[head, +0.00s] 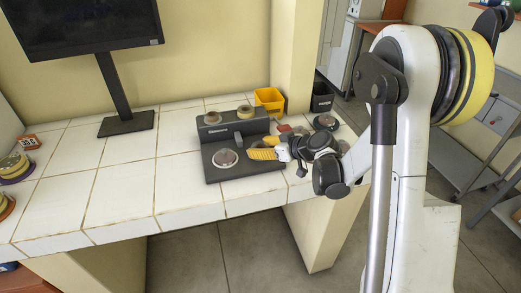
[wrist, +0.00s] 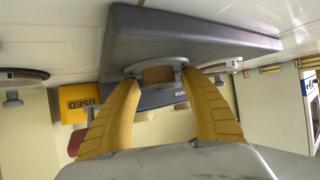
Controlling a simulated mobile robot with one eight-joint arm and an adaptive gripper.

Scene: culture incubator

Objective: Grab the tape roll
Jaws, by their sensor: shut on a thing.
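A dark device (head: 245,172) with a low base and raised back stands on the white tiled bench. A round grey-rimmed piece with a brownish middle (head: 225,158) lies on its base. My gripper (head: 252,154) reaches in low from the right. In the wrist view its yellow fingers (wrist: 160,82) are shut on a small tan-sided roll (wrist: 158,75), which I take as the tape roll, against a grey disc under the device's slab. The fingers partly hide it.
A yellow bin marked USED (head: 270,101) and a black bin (head: 322,98) stand behind. A dark round item (head: 325,122) is near my wrist. A monitor (head: 125,122) stands at left.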

